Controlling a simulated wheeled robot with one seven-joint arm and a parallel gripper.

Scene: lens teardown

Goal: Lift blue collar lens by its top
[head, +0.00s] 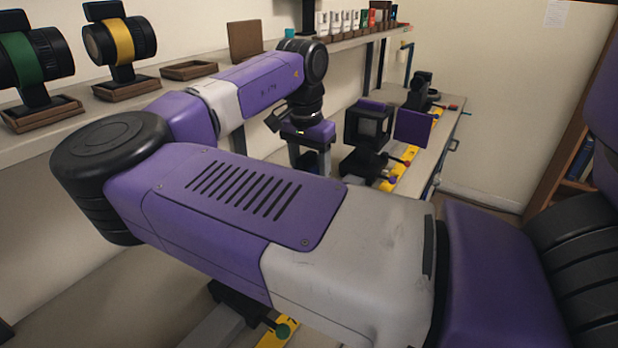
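I cannot make out a lens with a blue collar in the head view; my arm covers much of the middle. Two other lenses stand on dark stands on the shelf at the upper left. One has a green collar (22,59) and the other a yellow collar (122,41). My gripper (311,163) hangs from the wrist near the picture's centre, over the area left of the bench fixtures. Its fingers are small and dark, and I cannot tell their gap or whether anything is between them.
The shelf (98,91) carries an empty-looking brown tray (189,70), an upright brown board (245,42) and several small boxes at its far end. The bench (437,141) holds a dark box-shaped frame (352,127), a purple panel (413,126) and a yellow strip (397,176).

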